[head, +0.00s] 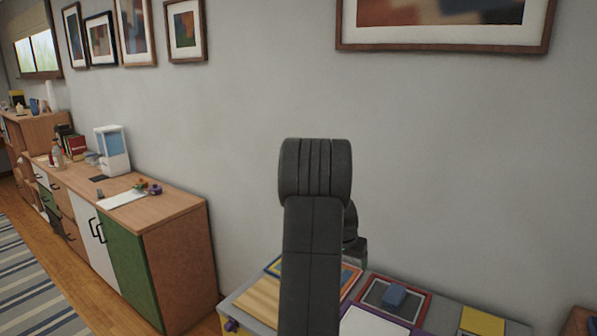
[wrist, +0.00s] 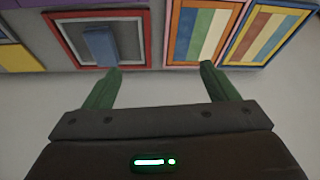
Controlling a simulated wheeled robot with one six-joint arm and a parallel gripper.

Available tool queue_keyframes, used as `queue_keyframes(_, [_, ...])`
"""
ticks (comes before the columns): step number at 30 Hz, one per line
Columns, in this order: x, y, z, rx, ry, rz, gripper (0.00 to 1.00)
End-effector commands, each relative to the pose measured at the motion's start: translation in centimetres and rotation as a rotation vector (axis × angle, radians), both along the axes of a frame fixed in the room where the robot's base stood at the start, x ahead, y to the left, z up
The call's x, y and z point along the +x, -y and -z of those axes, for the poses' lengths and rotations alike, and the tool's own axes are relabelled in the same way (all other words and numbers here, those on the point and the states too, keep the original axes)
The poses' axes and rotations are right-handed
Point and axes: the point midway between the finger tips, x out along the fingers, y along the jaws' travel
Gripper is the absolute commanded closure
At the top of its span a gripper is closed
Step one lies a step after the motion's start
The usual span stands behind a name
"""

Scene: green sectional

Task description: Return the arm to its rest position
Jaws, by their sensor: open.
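My arm (head: 312,235) stands raised in the middle of the head view, in front of the grey wall. Its upper link and a thick ribbed joint hide part of the surface behind it. My gripper (wrist: 158,72) shows in the wrist view with its two green fingers spread apart and nothing between them. In the head view the fingers cannot be made out behind the arm.
The block also shows in the wrist view (wrist: 100,46). A wooden cabinet (head: 180,245) stands left; framed pictures hang on the wall.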

Motion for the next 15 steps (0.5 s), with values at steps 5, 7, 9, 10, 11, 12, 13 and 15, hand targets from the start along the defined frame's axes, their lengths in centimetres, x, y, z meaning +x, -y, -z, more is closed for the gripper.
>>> queue_keyframes(5, [-0.6,-2.2,2.3,0.000,-0.003,-0.062,0.20])
queue_keyframes(7, [-0.9,-3.0,3.1,0.000,-0.004,-0.087,0.20])
queue_keyframes(9, [-1.1,-3.7,3.7,0.001,-0.003,-0.109,0.20])
queue_keyframes(10, [-1.2,-4.0,4.0,0.001,-0.003,-0.117,0.20])
queue_keyframes(11, [-1.3,-4.2,4.2,0.001,-0.004,-0.125,0.20])
queue_keyframes(12, [-1.4,-4.6,4.5,0.000,-0.005,-0.135,0.20])
queue_keyframes(13, [-1.5,-4.8,4.7,0.000,-0.004,-0.141,0.20])
queue_keyframes(15, [-1.6,-5.1,4.9,0.000,-0.003,-0.152,0.20])
